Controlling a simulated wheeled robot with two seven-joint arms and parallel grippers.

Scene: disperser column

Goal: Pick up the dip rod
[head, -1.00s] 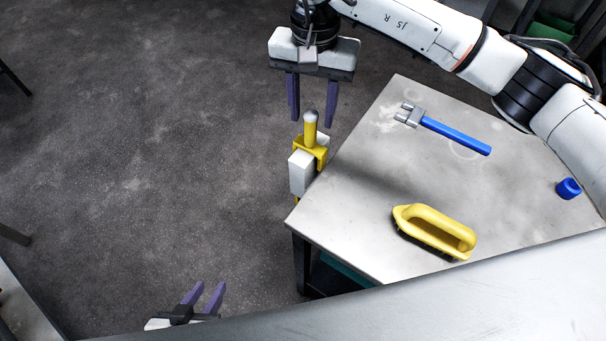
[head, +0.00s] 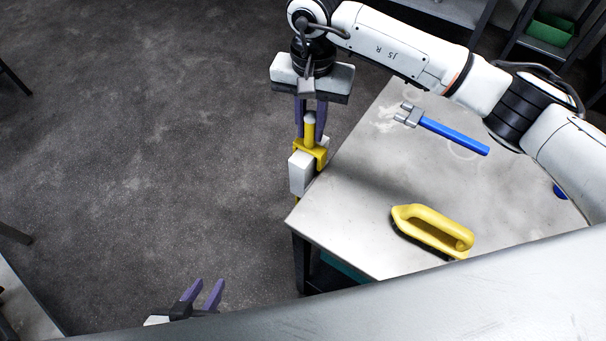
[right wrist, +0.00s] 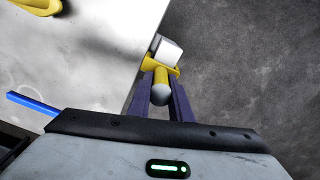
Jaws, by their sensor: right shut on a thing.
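The dip rod (head: 310,130) has a yellow handle with a grey rounded top. The rod's lower part is mostly hidden by the holder and block. My left gripper (head: 206,294) is low in the head view, open and empty, far from the rod.
The grey table (head: 365,195) carries a blue-handled tool with a grey fork head (head: 450,135) and a yellow brush-like tool (head: 433,228). A blue cap-like piece (head: 559,192) is partly hidden behind my right arm. Open floor lies left of the table.

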